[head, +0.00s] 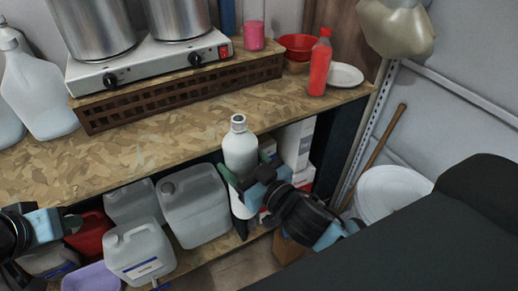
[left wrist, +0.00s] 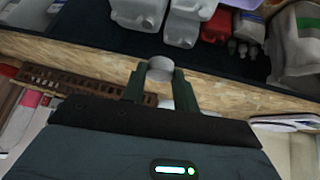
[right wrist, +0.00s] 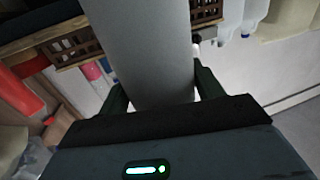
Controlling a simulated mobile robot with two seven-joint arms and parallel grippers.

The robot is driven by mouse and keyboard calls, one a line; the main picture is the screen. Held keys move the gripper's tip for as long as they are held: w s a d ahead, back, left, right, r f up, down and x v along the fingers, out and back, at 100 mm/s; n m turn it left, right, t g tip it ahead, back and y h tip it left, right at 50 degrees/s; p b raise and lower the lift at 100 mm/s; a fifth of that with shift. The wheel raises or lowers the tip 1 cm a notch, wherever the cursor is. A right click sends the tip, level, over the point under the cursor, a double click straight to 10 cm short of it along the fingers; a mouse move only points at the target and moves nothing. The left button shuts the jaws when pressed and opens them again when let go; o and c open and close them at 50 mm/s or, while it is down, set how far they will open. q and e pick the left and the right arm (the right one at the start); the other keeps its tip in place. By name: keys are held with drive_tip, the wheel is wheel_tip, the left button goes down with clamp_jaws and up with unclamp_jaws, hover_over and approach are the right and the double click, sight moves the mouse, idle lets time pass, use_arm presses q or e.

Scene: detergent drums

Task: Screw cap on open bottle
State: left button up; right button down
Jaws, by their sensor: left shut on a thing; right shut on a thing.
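A white bottle (head: 240,150) stands upright in front of the worktop edge, its neck and open-looking mouth at the top. My right gripper (head: 244,178) is shut around the bottle's body; in the right wrist view the bottle (right wrist: 145,50) fills the space between the fingers. My left gripper (head: 74,224) is at the far left of the head view, well apart from the bottle and lower than its mouth. In the left wrist view it is shut on a small round pale cap (left wrist: 160,69). I cannot make out the cap in the head view.
The wooden worktop (head: 130,160) carries a hotplate (head: 150,60) with two pots, a red bottle (head: 320,65), a white plate (head: 345,74) and a large clear jug (head: 38,95). Several canisters (head: 195,205) stand on the shelf below. A white bucket (head: 390,195) is at right.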

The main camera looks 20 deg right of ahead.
drive_tip(key=s+a+n+g+y, duration=0.1)
drive_tip(key=a+n+g+y, duration=0.2)
drive_tip(key=a+y, duration=0.3)
drive_tip(key=a+n, duration=0.1)
drive_tip(key=a, duration=0.2)
drive_tip(key=shift+f+n, duration=0.3)
drive_tip(key=shift+f, duration=0.1)
drive_tip(key=shift+s, duration=0.1)
use_arm(q)
drive_tip(key=n, duration=0.1)
drive_tip(key=w+d+n+y, duration=0.1)
drive_tip(key=shift+w+d+r+n+y, duration=0.1)
drive_tip(key=shift+d+r+n+y, duration=0.15)
drive_tip(key=shift+n+y, duration=0.05)
drive_tip(key=w+d+r+n+g+y, duration=0.25)
drive_tip(key=d+n+g, duration=0.25)
drive_tip(key=n, duration=0.6)
drive_tip(key=w+d+r+n+g+y, duration=0.2)
drive_tip(key=d+r+n+g+y, duration=0.25)
drive_tip(key=n, duration=0.65)
drive_tip(key=s+d+r+n+h, duration=0.1)
drive_tip(key=d+r+n+h, duration=0.4)
drive_tip(key=n, duration=0.7)
drive_tip(key=s+d+r+n+h, duration=0.2)
drive_tip(key=d+r+n+h, duration=0.3)
drive_tip(key=n, duration=0.7)
drive_tip(key=shift+d+r+h, duration=0.25)
drive_tip(key=shift+d+h, duration=0.95)
drive_tip(key=shift+d, duration=1.2)
